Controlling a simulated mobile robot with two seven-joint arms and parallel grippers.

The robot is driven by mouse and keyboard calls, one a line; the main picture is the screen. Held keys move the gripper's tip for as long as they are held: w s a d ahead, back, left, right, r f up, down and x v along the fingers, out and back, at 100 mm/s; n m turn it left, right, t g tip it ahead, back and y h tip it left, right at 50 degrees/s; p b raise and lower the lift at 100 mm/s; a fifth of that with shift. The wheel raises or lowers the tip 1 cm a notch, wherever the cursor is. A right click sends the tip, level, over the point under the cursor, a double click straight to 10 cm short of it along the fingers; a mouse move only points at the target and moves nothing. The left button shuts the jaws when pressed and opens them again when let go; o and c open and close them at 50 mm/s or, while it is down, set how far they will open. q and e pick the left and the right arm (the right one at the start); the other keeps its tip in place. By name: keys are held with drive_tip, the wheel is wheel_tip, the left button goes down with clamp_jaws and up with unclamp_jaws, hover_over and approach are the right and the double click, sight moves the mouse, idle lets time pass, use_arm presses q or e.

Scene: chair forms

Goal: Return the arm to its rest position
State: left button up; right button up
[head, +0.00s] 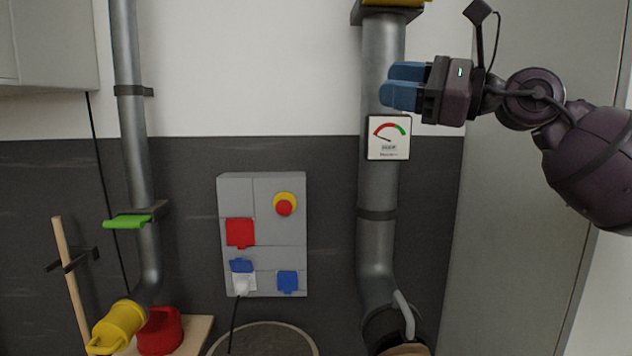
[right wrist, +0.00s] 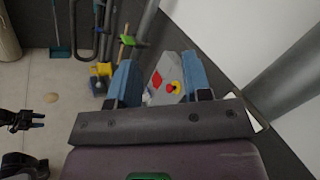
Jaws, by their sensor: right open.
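My right gripper (head: 394,86) is raised at the upper right in the head view, in front of the right-hand grey pipe and just above a gauge. Its two blue fingers point left. In the right wrist view the fingers (right wrist: 162,82) stand apart with nothing held between them. My right arm (head: 590,155) comes in from the right edge.
A grey socket panel (head: 237,205) with a red button (head: 284,207) is on the wall. The gauge (head: 388,150) sits on the right pipe (head: 377,240). A left pipe (head: 132,150) has a green lever (head: 127,222). Yellow (head: 118,325) and red (head: 160,332) cans stand low left.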

drive_tip(key=s+d+f+n+t+h, duration=0.2)
drive_tip(key=d+f+n+t+h, duration=0.3)
drive_tip(key=f+n, duration=0.6)
drive_tip(key=s+d+f+n+t+h, duration=0.15)
drive_tip(key=d+f+n+h, duration=0.5)
drive_tip(key=f, duration=0.85)
drive_tip(key=s+d+f+n+t+h, duration=0.2)
drive_tip(key=d+f+n+t+h, duration=0.15)
drive_tip(key=f+n+h, duration=0.75)
drive_tip(key=s+d+f+m+g+y, duration=0.1)
drive_tip(key=s+f+m+g, duration=0.3)
drive_tip(key=s+f, duration=0.3)
drive_tip(key=s+d+f+m+g+y, duration=0.1)
drive_tip(key=s+d+f+m+g, duration=0.2)
drive_tip(key=f, duration=0.6)
drive_tip(key=s+a+f+m+g+y, duration=0.1)
drive_tip(key=s+a+f+m+g, duration=0.2)
drive_tip(key=s, duration=0.6)
drive_tip(key=s+f+m+g+y, duration=0.15)
drive_tip(key=s+f+g, duration=0.3)
drive_tip(key=s, duration=0.45)
drive_tip(key=w+f+t, duration=0.7)
drive_tip(key=f+t, duration=0.1)
drive_tip(key=f, duration=0.2)
drive_tip(key=shift+w+f, duration=0.35)
